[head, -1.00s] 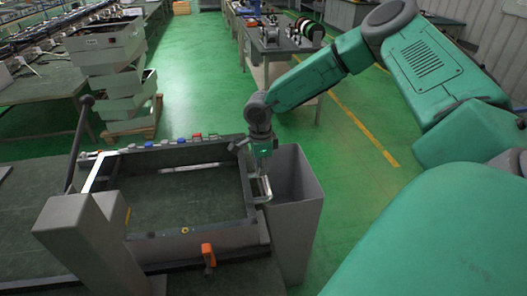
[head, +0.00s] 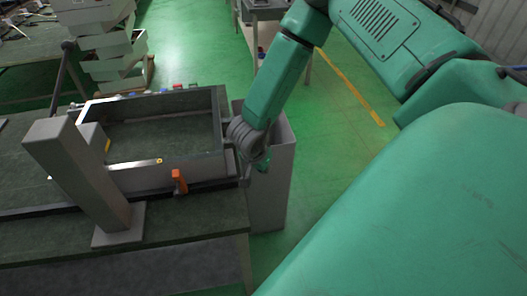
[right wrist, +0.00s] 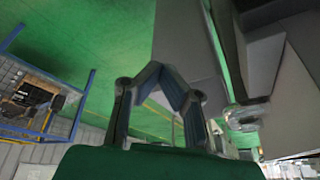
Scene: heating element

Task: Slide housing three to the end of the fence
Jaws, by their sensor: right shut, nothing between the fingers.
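A grey open rectangular frame (head: 140,173) lies on the dark bench; no marking shows that it is housing three. A dark rail (head: 40,210), possibly the fence, runs along the bench's front, with an orange piece (head: 178,181) at the frame's near side. My right gripper (right wrist: 162,68) is shut and empty in the right wrist view, its fingers meeting in a point. In the head view my right wrist is at the frame's right end, above the grey bin, and hides the fingers. I cannot tell whether it touches the frame. My left gripper is out of view.
A grey post (head: 80,180) stands at the bench's front left. A tall grey bin (head: 277,185) stands against the bench's right end. Small coloured parts line the frame's far side. Stacked grey crates (head: 105,45) stand behind. The green floor right of the bin is clear.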

